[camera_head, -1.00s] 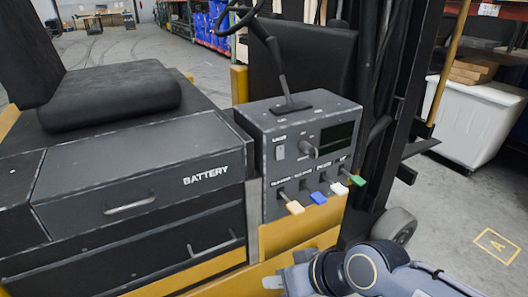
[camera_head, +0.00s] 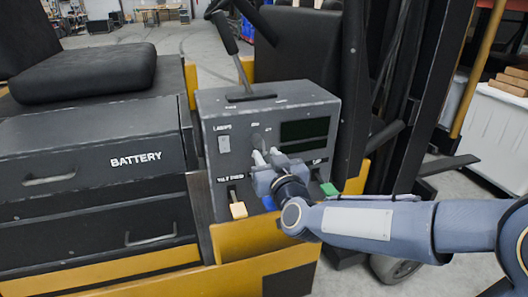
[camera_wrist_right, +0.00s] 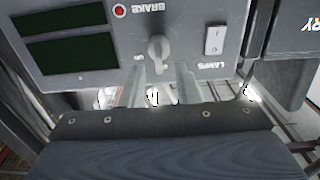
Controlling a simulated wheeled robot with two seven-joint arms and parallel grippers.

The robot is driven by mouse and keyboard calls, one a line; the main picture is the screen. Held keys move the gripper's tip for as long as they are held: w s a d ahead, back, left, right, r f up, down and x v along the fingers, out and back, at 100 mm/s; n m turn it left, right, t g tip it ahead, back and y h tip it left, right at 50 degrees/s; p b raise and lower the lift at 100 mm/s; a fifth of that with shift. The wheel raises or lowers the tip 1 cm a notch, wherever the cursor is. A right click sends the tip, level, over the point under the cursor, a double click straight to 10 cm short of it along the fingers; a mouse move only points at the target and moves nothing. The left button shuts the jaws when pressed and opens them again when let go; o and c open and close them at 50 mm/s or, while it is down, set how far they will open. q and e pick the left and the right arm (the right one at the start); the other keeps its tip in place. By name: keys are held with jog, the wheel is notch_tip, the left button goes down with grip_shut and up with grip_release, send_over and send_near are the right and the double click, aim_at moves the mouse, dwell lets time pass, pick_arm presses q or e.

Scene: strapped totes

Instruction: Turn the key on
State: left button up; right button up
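The key (camera_head: 257,141) is a small grey knob on the front of the dark grey control box (camera_head: 209,150), left of a dark screen. It also shows in the right wrist view (camera_wrist_right: 158,50), where the panel is upside down. My right gripper (camera_head: 266,157) is in front of the panel, just below and to the right of the key in the head view. My left gripper is not in view.
A lamp switch (camera_head: 224,144) is left of the key. A red brake light (camera_wrist_right: 119,11) is near the key. The battery drawer (camera_head: 90,160) is left.

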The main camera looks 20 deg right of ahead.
aim_at(264, 150)
jog(key=shift+w, duration=1.6)
jog(key=shift+c, duration=0.4)
grip_shut()
